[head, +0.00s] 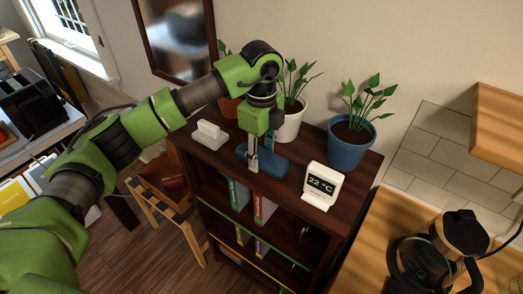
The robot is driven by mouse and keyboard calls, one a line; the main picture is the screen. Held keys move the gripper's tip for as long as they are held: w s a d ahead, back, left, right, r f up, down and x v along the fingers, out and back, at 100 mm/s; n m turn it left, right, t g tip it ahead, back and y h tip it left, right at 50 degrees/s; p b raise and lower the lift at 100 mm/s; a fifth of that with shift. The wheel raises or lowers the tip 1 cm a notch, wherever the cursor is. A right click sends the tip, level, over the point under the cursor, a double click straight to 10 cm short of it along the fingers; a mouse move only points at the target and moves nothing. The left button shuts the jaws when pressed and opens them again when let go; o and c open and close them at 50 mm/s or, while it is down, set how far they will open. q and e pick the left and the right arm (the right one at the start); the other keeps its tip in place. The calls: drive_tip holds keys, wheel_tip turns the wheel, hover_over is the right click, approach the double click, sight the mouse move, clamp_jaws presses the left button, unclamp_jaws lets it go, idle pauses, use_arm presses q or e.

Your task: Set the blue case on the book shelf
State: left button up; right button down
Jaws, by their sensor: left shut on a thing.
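The blue case (272,164) is at the top of the dark wooden book shelf (349,171), near its front edge. It looks to lie flat on the top board, though I cannot tell whether it touches fully. My left gripper (254,162) points down at the case from above and is shut on it, with one finger showing at the front side. The gripper hides part of the case. My right gripper is not in view.
On the shelf top stand a white block-like object (208,135), a white thermometer display (322,186), a blue-potted plant (348,146), a white-potted plant (289,124) and an orange pot (228,106). A coffee maker (435,255) stands on the right counter.

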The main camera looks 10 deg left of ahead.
sight(262, 153)
use_arm(q)
drive_tip(key=shift+f, duration=0.1)
drive_tip(key=o, duration=1.6)
drive_tip(key=shift+f, duration=0.1)
drive_tip(key=shift+r, duration=0.35)
wheel_tip(262, 153, up, 12)
drive_tip(key=b, duration=0.3)
drive_tip(key=shift+f, duration=0.15)
